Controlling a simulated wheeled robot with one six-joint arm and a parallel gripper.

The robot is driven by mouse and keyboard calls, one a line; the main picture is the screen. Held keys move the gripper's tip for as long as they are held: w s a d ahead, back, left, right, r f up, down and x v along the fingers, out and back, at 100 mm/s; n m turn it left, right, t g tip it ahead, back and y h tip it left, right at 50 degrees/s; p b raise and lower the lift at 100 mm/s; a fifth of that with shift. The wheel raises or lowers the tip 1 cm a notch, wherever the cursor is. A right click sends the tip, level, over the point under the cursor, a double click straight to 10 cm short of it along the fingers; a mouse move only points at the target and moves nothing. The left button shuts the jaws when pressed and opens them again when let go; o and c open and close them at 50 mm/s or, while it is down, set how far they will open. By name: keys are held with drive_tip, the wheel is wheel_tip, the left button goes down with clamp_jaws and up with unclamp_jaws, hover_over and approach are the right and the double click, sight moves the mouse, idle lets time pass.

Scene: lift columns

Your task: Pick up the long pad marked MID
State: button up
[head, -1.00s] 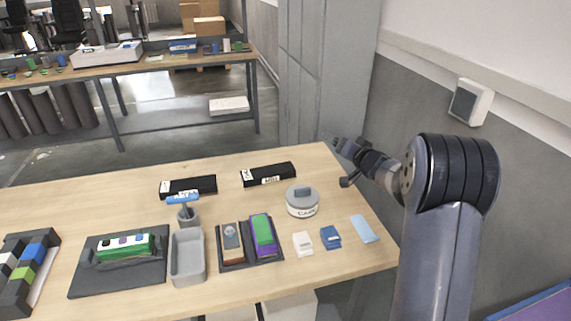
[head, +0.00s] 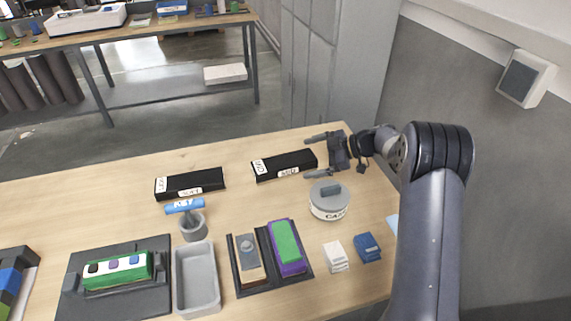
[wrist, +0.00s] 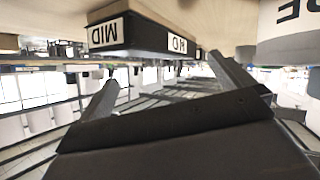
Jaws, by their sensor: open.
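The long black pad marked MID (head: 284,167) lies on the table near its back edge, with white labels on its end and side. In the wrist view, which appears upside down, the pad (wrist: 150,38) shows two white labels, one clearly reading MID. My gripper (head: 307,157) is open and empty at the pad's right end, its fingers pointing left. In the wrist view the fingers (wrist: 163,72) are spread, with the pad beyond them and off toward the table side. I see no contact, but the exact gap is hard to tell.
Another long black pad (head: 190,184) lies to the left, its labels hard to read. A round grey-lidded tub (head: 329,204) stands just in front of my gripper. Bare table (head: 240,210) lies between.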

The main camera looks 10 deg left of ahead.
sight(291, 162)
drive_tip(key=p+x, duration=0.1)
drive_tip(key=x, duration=0.6)
drive_tip(key=shift+w+a, duration=0.15)
drive_tip(key=shift+w, duration=0.05)
drive_tip(key=shift+c, duration=0.2)
drive_tip(key=c, duration=1.4)
drive_tip(key=shift+o, duration=0.2)
